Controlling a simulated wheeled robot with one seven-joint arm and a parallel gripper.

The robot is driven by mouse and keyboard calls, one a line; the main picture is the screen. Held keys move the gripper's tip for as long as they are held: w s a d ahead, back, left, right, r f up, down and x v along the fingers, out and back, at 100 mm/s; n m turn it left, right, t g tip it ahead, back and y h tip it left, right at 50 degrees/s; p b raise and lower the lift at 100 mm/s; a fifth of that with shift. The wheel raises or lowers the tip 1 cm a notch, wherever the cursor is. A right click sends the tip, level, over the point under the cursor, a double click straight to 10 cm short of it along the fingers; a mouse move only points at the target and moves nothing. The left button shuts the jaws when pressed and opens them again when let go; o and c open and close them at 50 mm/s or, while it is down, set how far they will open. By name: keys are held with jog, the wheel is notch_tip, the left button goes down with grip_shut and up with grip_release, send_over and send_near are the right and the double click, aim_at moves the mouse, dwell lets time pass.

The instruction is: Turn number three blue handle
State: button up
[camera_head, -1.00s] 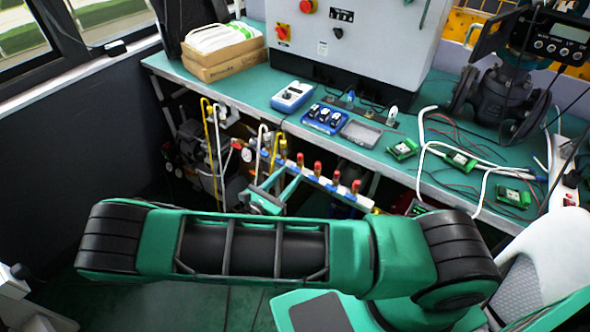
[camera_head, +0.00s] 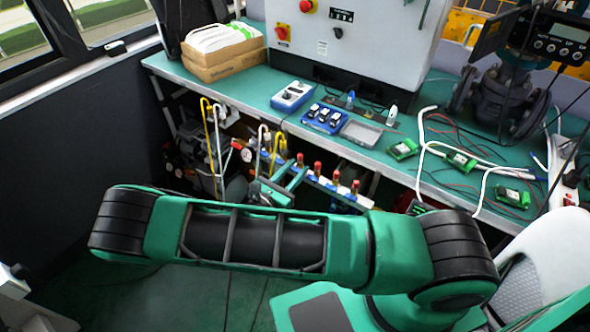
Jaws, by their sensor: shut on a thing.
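A pale manifold bar (camera_head: 328,183) with several red-capped valves (camera_head: 317,169) runs below the front edge of the bench. Small blue parts show along it, one near the bar's right end (camera_head: 350,197). My gripper (camera_head: 291,176) is at the left part of the bar, with its two green fingers reaching up to it. It is shut on a blue handle there. The fingers and bar largely hide that handle, and its number and angle cannot be read. My green forearm crosses in front, below the gripper.
Yellow and white bent pipes (camera_head: 212,135) stand left of the bar. The green bench (camera_head: 400,165) overhangs behind, carrying a blue meter (camera_head: 293,96), a blue tray (camera_head: 324,118) and cables. A white chair (camera_head: 540,250) stands at right. Open floor lies at lower left.

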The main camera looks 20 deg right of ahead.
jog(key=shift+w+a+m, duration=0.15)
jog(key=shift+m, duration=0.55)
jog(key=o, duration=0.8)
jog(key=shift+c, duration=0.2)
jog(key=v, duration=1.1)
